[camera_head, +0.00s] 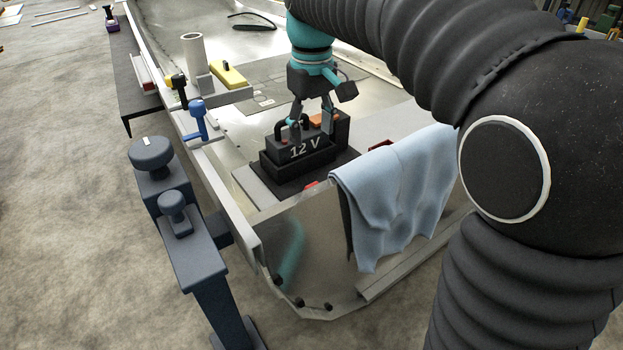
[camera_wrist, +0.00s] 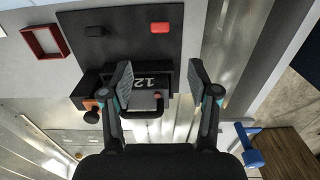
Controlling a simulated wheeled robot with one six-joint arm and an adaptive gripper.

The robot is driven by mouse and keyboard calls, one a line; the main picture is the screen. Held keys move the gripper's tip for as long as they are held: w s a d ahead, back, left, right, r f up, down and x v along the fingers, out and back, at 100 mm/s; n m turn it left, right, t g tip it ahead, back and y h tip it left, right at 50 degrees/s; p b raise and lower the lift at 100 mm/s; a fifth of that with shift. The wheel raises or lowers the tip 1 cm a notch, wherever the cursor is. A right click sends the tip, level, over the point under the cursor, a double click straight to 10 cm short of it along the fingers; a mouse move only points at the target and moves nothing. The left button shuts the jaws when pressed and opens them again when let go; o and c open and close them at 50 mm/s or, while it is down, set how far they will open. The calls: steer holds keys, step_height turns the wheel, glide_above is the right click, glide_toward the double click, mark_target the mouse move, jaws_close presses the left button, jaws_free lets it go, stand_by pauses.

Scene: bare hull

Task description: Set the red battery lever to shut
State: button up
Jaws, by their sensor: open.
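The black battery (camera_head: 302,150) marked 12 V stands on a dark mat in the hull; it also shows in the wrist view (camera_wrist: 152,80). An orange-red lever-like part (camera_head: 322,120) sits on a dark box behind it, and shows at left in the wrist view (camera_wrist: 91,104). A small red block (camera_wrist: 160,28) lies on the mat, partly visible in the head view (camera_head: 311,185). I cannot tell for sure which is the battery lever, or its setting. My gripper (camera_head: 312,122) is open above the battery, its empty fingers apart in the wrist view (camera_wrist: 161,78).
A blue cloth (camera_head: 395,195) hangs over the hull's near edge. A blue lever or clamp (camera_head: 197,120), a grey cylinder (camera_head: 194,55) and a yellow block (camera_head: 229,74) stand at left. A red square frame (camera_wrist: 46,41) lies beside the mat.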

mark_target(312, 184)
step_height(312, 184, down, 14)
steer(key=b, duration=0.3)
steer(key=shift+r, duration=0.2)
jaws_close()
